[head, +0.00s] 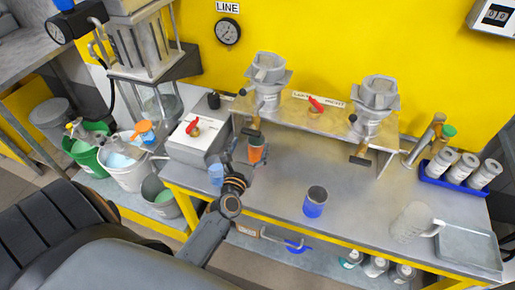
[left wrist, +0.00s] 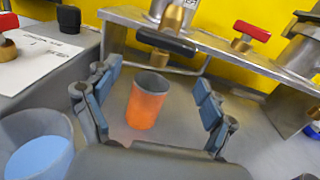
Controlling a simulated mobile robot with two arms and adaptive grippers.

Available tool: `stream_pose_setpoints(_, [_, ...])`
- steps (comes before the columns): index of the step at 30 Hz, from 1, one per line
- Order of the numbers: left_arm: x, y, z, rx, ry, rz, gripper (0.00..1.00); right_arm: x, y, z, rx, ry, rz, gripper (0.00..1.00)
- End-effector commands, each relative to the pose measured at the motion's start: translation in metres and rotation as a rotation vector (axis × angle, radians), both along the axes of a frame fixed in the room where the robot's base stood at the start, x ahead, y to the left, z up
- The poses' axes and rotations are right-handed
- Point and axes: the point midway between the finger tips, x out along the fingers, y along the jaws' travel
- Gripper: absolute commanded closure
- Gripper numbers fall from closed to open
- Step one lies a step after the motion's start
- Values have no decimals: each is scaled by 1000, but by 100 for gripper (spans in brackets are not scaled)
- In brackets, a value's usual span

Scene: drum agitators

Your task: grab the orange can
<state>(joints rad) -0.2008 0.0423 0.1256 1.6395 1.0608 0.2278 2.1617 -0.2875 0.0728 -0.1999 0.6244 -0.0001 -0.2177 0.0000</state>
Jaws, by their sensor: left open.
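The orange can (head: 257,153) stands upright on the metal bench under the left funnel-topped unit; its upper rim is grey. It also shows in the left wrist view (left wrist: 146,102), where it stands between the two spread fingers, somewhat nearer the left one, with a visible gap on each side. My left gripper (head: 244,160) is open around the front of the can and appears not to touch it; the same gripper fills the left wrist view (left wrist: 157,82). The fingers hide part of the can in the head view. My right gripper is not in view.
A clear cup with blue liquid (head: 216,174) stands close left of my gripper. A black-handled tap (left wrist: 165,42) hangs just behind and above the can. A grey-and-blue can (head: 315,203) stands to the right. A clear jug (head: 408,222) and a metal tray (head: 465,246) lie further right.

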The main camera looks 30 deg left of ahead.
Motion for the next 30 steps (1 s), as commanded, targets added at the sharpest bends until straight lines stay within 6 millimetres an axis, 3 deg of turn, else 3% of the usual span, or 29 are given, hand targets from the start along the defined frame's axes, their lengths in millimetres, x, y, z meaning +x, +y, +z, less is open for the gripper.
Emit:
stream_pose_setpoints(1, [0,0,-13,1,1,0,17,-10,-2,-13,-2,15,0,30])
stream_pose_setpoints(6, [0,0,-43,3,1,-1,17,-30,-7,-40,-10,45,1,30])
stream_pose_setpoints(13, [0,0,-79,4,1,-2,17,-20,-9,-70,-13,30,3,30])
stream_pose_setpoints(14, [8,2,-69,4,-4,-1,17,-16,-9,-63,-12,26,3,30])
stream_pose_setpoints(19, [23,7,-69,2,0,0,17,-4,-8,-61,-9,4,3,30])
stream_pose_setpoints(30, [70,22,-69,2,0,-1,17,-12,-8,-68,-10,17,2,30])
